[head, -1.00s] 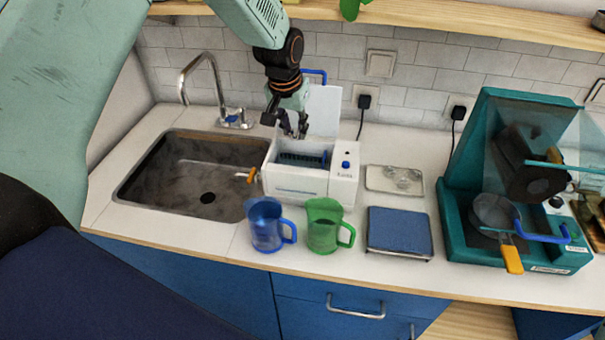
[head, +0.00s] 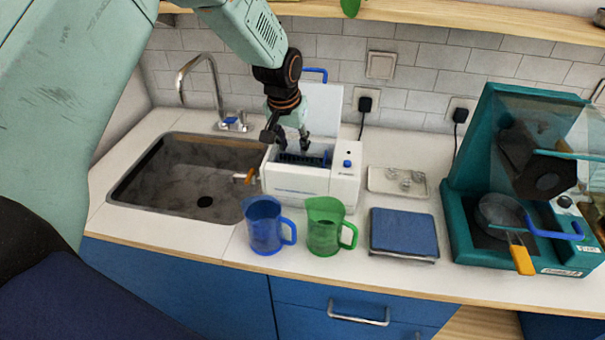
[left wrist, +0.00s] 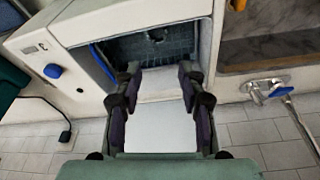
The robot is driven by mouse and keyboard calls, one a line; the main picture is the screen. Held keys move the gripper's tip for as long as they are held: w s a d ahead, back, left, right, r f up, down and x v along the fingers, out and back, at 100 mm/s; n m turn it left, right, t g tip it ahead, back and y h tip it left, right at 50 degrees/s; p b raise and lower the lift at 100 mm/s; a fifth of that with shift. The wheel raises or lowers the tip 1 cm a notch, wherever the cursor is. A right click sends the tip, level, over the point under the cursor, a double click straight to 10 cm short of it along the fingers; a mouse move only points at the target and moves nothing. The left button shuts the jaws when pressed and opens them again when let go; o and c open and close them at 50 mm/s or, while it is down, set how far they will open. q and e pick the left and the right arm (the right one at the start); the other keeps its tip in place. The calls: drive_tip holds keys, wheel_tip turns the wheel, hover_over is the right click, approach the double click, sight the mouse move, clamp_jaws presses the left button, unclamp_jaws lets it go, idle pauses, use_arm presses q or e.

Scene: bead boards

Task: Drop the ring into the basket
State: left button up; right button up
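The basket (head: 290,158) is a dark mesh insert inside the open white tabletop bath (head: 300,182); it also shows in the left wrist view (left wrist: 178,42). My left gripper (head: 287,143) is over the bath opening, pointing down. In the left wrist view, its two fingers (left wrist: 159,72) are apart with nothing visible between them. A small greyish spot (left wrist: 156,35) shows in the basket beyond the fingertips; I cannot tell whether it is the ring. No ring is clearly visible elsewhere. My right gripper is not in view.
The bath's raised white lid (head: 322,108) stands behind the gripper. A sink (head: 190,178) is at left. Blue (head: 264,225) and green (head: 324,226) jugs stand in front. A tray (head: 378,188) with small shiny pieces, a blue-topped scale (head: 403,232) and a teal machine (head: 462,225) are at right.

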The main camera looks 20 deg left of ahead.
use_arm(q)
drive_tip(key=shift+o, duration=0.9)
drive_tip(key=shift+w+a+f, duration=0.1)
drive_tip(key=shift+w+f, duration=0.05)
drive_tip(key=v, duration=1.2)
drive_tip(key=shift+w, duration=0.15)
drive_tip(key=shift+w, duration=0.1)
